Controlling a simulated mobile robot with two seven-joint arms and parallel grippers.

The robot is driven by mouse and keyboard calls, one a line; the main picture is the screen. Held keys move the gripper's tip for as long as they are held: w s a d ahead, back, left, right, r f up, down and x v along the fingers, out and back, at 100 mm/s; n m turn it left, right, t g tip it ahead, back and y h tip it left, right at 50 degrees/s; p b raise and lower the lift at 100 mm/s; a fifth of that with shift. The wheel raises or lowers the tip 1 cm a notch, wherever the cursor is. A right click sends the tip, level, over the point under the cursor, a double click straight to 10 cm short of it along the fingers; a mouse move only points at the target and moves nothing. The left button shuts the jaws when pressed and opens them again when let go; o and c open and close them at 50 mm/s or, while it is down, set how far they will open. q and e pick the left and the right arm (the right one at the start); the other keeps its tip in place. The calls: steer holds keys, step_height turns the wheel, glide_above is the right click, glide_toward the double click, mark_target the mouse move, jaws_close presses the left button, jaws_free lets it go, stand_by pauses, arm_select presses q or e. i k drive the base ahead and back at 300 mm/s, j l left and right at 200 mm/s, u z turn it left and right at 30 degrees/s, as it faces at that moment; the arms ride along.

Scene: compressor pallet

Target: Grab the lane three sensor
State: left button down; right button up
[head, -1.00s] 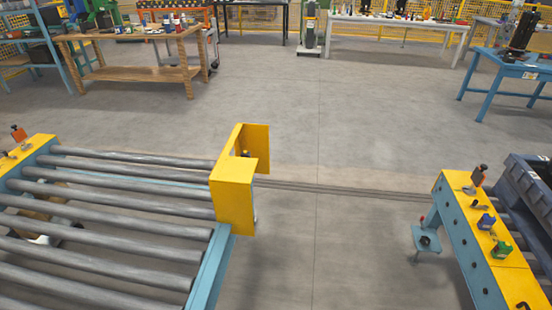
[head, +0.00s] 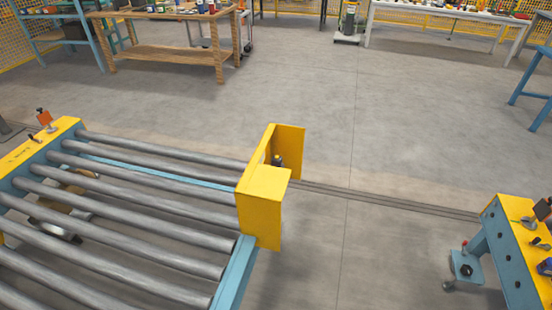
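I cannot tell which object is the lane three sensor; no lane number is readable. A small dark cylindrical part (head: 277,160) sits inside the yellow bracket (head: 262,205) at the corner of the roller conveyor. An orange-faced device (head: 43,117) stands on the conveyor's left yellow rail (head: 50,143). A similar dark orange device (head: 543,208) stands on the yellow rail of the right-hand conveyor (head: 517,230), partly cut off by the picture edge. Neither of my grippers is in view.
The roller conveyor (head: 140,205) fills the lower left. A small blue footplate (head: 466,266) juts from the right-hand conveyor. Open grey floor (head: 330,110) lies between the conveyors and beyond them. A wooden workbench (head: 165,55) and a white table (head: 440,20) stand at the back.

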mark_target(275, 163)
steer(key=i+l+z, duration=0.1)
steer(key=i+l, duration=0.25)
steer(key=i+l+z, duration=0.1)
steer(key=i+l, duration=0.25)
steer(key=i, duration=0.2)
steer(key=i+l+z, duration=0.15)
steer(key=i, duration=0.3)
steer(key=i+j, duration=0.35)
steer(key=i, duration=0.15)
